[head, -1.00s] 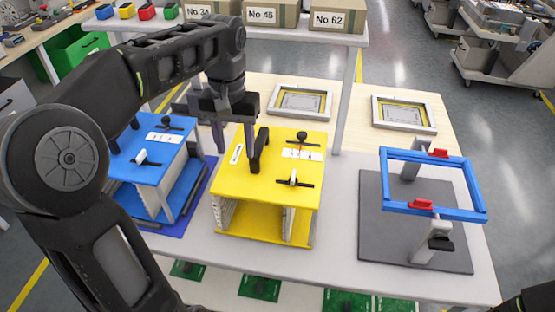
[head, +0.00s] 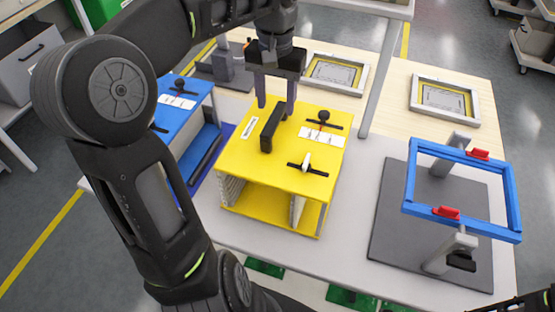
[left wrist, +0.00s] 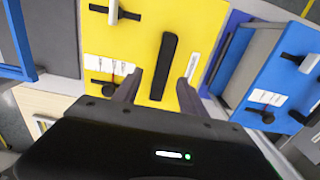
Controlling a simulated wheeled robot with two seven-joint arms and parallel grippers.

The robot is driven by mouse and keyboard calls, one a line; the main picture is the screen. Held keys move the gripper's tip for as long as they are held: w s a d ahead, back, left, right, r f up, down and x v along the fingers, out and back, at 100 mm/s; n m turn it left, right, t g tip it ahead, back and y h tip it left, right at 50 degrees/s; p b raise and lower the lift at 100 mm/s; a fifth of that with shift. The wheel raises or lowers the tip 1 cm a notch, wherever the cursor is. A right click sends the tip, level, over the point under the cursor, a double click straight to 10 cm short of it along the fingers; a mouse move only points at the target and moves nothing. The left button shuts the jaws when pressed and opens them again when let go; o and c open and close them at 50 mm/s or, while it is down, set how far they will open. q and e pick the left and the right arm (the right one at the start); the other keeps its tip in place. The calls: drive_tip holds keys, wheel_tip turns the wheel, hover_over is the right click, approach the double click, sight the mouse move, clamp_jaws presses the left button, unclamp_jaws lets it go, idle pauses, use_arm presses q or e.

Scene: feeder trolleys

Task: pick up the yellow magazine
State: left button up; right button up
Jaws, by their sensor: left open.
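The yellow magazine (head: 275,166) stands upright on the table, with a black bar handle (head: 273,128) on its top. In the left wrist view, the yellow magazine (left wrist: 139,38) fills the middle and its handle (left wrist: 164,66) stands between the finger lines. My left gripper (head: 277,104) is open and empty above the far part of the magazine's top, near the handle's far end. Its fingers (left wrist: 159,80) also show in the wrist view, one to each side of the handle's near end. Whether they touch anything is not clear. My right gripper is out of view.
A blue magazine (head: 176,117) stands close on the left, partly hidden by my left arm. A blue frame (head: 463,230) on posts stands over a grey plate (head: 390,215) at right. Two framed panels (head: 335,73) lie behind. A shelf post (head: 380,80) rises behind the magazine.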

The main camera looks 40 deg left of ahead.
sight(275, 117)
use_arm(q)
drive_tip(key=shift+f, duration=0.4)
wheel_tip(275, 117, down, 5)
drive_tip(key=shift+a+f+p, duration=0.1)
drive_tip(key=shift+a+p, duration=0.05)
drive_tip(key=shift+p, duration=0.35)
drive_tip(key=shift+s, duration=0.1)
drive_tip(key=shift+c, duration=0.4)
clamp_jaws()
idle(1.0)
drive_tip(key=shift+r, duration=0.2)
